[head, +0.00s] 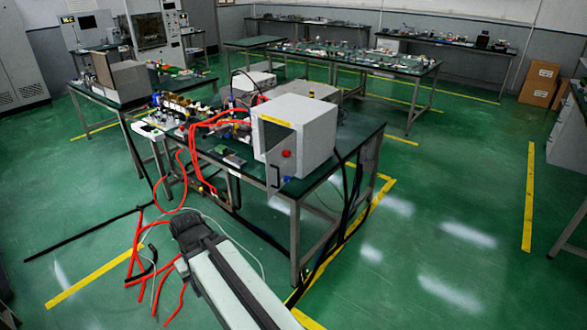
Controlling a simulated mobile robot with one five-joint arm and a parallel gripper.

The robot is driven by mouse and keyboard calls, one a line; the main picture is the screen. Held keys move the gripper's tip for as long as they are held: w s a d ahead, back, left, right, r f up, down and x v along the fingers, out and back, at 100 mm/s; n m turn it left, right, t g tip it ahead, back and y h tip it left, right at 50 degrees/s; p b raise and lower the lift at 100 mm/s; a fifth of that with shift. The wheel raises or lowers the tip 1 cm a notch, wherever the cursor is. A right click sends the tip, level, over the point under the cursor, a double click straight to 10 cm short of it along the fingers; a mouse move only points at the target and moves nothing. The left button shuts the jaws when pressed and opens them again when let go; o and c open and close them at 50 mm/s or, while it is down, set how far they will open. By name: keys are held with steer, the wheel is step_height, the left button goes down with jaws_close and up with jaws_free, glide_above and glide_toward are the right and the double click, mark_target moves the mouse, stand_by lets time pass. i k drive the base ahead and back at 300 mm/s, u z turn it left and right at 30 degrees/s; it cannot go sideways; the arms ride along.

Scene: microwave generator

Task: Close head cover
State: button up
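A light grey metal box (312,138) stands at the near right end of a dark-topped workbench (345,150). It is likely the head with its cover. Whether this front panel is a cover standing ajar is not clear. My arm reaches up from the bottom edge. My gripper (186,222) is at its dark far end, left of and lower in the picture than the box, apart from it. Its fingers cannot be made out.
Red hoses (205,150) and parts crowd the bench left of the box, and red cables (140,262) hang to the floor. Bench legs and a dark cable stand below the box. Green floor (440,230) on the right is clear. Cardboard boxes (540,82) are far right.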

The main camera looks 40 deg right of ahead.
mark_target(287, 166)
steer(key=z, duration=1)
steer(key=i, duration=1)
steer(key=u, duration=0.25)
steer(key=k, duration=1.15)
steer(key=u, duration=1.05)
steer(key=i, duration=1.25)
steer(key=z, duration=0.35)
